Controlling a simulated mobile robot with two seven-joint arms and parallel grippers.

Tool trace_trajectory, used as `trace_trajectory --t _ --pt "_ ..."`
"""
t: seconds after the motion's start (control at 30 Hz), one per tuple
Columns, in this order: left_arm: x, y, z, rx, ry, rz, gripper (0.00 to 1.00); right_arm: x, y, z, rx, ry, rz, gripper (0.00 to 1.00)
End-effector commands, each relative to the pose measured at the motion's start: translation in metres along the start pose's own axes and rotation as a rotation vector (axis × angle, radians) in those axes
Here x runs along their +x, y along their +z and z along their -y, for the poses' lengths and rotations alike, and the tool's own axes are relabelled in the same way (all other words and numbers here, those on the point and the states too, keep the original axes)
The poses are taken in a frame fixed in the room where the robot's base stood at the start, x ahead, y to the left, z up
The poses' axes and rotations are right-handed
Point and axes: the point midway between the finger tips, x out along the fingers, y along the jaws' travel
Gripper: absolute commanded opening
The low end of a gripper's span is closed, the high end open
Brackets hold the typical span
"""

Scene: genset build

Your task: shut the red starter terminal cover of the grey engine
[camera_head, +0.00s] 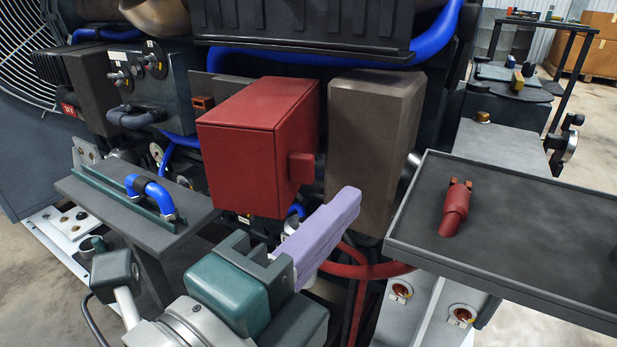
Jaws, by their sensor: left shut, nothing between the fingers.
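The red starter terminal cover (240,150) is a box-shaped part in the middle of the head view, on the engine's side. A small red tab (301,168) sticks out from its right side. The cover looks closed over what is behind it, but I cannot tell if it is fully seated. My left gripper (343,208) has purple fingers pressed together and empty. Its tips are just below and to the right of the tab, and seem apart from it. The grey engine (310,28) fills the back. My right gripper is not in view.
A brown-grey box (370,140) stands right of the cover, close to my fingertips. A dark tray (540,235) at the right holds a red fitting (455,207). A shelf with a blue hose handle (150,195) is at the left. Red cables (368,268) run below.

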Motion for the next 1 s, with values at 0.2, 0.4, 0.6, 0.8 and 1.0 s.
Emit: trace_trajectory --t 0.2,0.4,0.6,0.8,1.0 --pt "0.043 0.003 -0.001 0.001 -0.001 0.002 0.00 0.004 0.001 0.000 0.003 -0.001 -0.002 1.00" --pt "0.030 0.030 -0.002 0.001 0.000 0.002 0.00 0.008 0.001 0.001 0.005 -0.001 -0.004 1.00" --pt "0.027 0.038 -0.001 0.000 0.000 0.002 0.00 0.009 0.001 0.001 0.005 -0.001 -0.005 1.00" --pt "0.027 0.038 0.000 -0.001 0.000 0.002 0.00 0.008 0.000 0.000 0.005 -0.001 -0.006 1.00" --pt "0.026 0.040 -0.001 0.000 0.000 -0.005 0.00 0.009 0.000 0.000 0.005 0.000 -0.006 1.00"
